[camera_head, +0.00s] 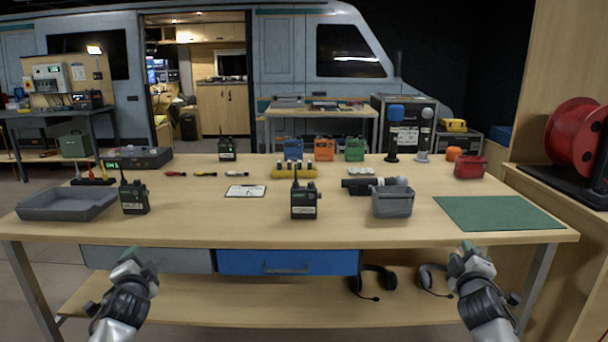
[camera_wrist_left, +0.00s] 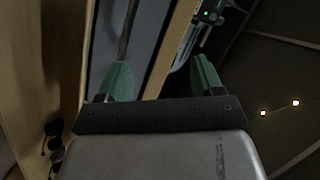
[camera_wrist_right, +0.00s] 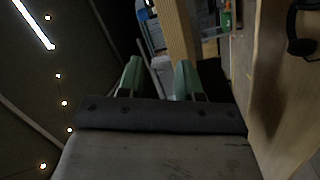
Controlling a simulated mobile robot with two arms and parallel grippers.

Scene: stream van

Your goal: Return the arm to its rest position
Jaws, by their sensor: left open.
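My left gripper (camera_head: 137,258) is in front of the table's front edge at the lower left of the head view. In the left wrist view its green fingertips (camera_wrist_left: 160,78) stand wide apart with nothing held between them. My right gripper (camera_head: 468,252) is in front of the table's front edge at the lower right. In the right wrist view its green fingertips (camera_wrist_right: 159,78) stand apart, closer together than the left ones, with nothing held between them. Both arms are clear of the table items.
The wooden table (camera_head: 350,228) holds a grey tray (camera_head: 66,204), radios (camera_head: 304,200), a grey bin (camera_head: 393,202) and a green mat (camera_head: 498,213). A blue drawer (camera_head: 288,262) is under the top. The table's front middle is bare.

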